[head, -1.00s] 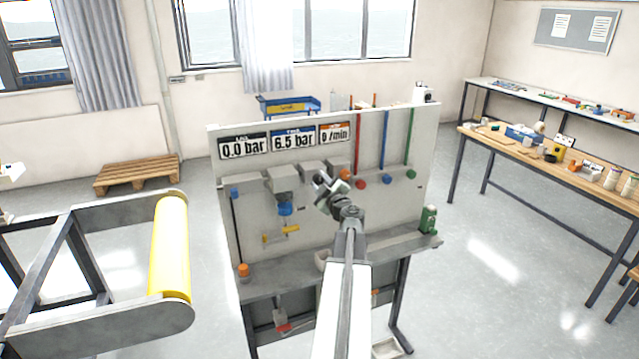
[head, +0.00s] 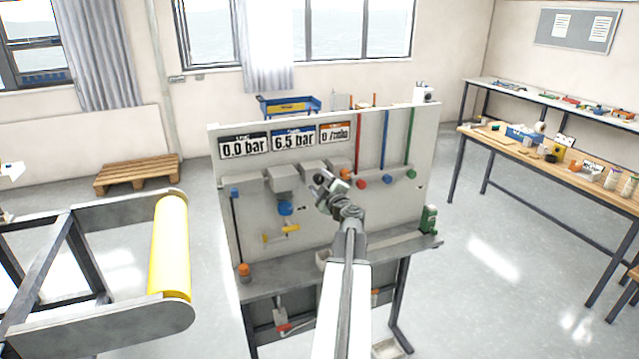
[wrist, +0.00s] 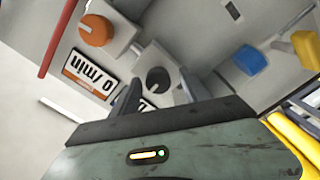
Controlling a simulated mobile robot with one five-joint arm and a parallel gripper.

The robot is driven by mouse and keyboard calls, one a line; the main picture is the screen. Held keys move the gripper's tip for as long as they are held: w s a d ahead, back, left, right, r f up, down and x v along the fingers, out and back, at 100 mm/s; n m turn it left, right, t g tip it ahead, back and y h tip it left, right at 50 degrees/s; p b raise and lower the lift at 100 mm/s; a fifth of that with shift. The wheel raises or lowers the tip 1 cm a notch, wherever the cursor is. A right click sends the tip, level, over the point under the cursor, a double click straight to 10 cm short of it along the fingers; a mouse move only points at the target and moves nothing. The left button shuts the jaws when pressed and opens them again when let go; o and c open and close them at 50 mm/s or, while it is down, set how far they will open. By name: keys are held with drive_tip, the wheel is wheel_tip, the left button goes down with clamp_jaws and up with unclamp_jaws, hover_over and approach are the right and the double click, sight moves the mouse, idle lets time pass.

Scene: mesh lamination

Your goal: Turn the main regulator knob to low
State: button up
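The upright panel (head: 330,235) carries several knobs, and no label tells me which is the main regulator knob. A dark round knob on a grey block (wrist: 158,80) shows in the wrist view beyond and between my gripper's two fingers (wrist: 160,97). The fingers are apart, and I see nothing held. A blue knob (head: 285,208) sits under a grey block left of my gripper (head: 322,182); it also shows in the wrist view (wrist: 250,60). An orange knob (wrist: 97,30) is at the upper left of the wrist view. My gripper hides part of the panel in the head view.
Displays above read 0.0 bar (head: 243,146) and 6.5 bar (head: 293,141). A yellow lever (head: 290,228) sits below the blue knob. A yellow roller (head: 170,248) stands left.

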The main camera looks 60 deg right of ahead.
drive_tip(key=v, duration=0.7)
drive_tip(key=shift+s+a, duration=0.2)
drive_tip(key=shift+s, duration=0.1)
drive_tip(key=w+a+f+n+g+y, duration=0.1)
drive_tip(key=w+a+f+y, duration=0.3)
drive_tip(key=w+a, duration=0.5)
drive_tip(key=w+a+f+g+y, duration=0.1)
drive_tip(key=w+a+f+y, duration=0.4)
drive_tip(key=a, duration=0.7)
drive_tip(key=w+a+f+n+y, duration=0.1)
drive_tip(key=w+a+f+y, duration=0.2)
drive_tip(key=w+a, duration=0.65)
drive_tip(key=a+f+g+y+b, duration=0.15)
drive_tip(key=a+f+g, duration=0.35)
drive_tip(key=a, duration=1)
drive_tip(key=s+a+f+m+g+h, duration=0.1)
drive_tip(key=s+a+f+m+g, duration=0.2)
drive_tip(key=a, duration=0.6)
drive_tip(key=s+a+f+m+g+h, duration=0.2)
drive_tip(key=s+a+f+g, duration=0.2)
drive_tip(key=a, duration=0.6)
drive_tip(key=shift+s+f+m+g, duration=0.35)
drive_tip(key=shift+s+f, duration=0.5)
drive_tip(key=shift+s, duration=0.3)
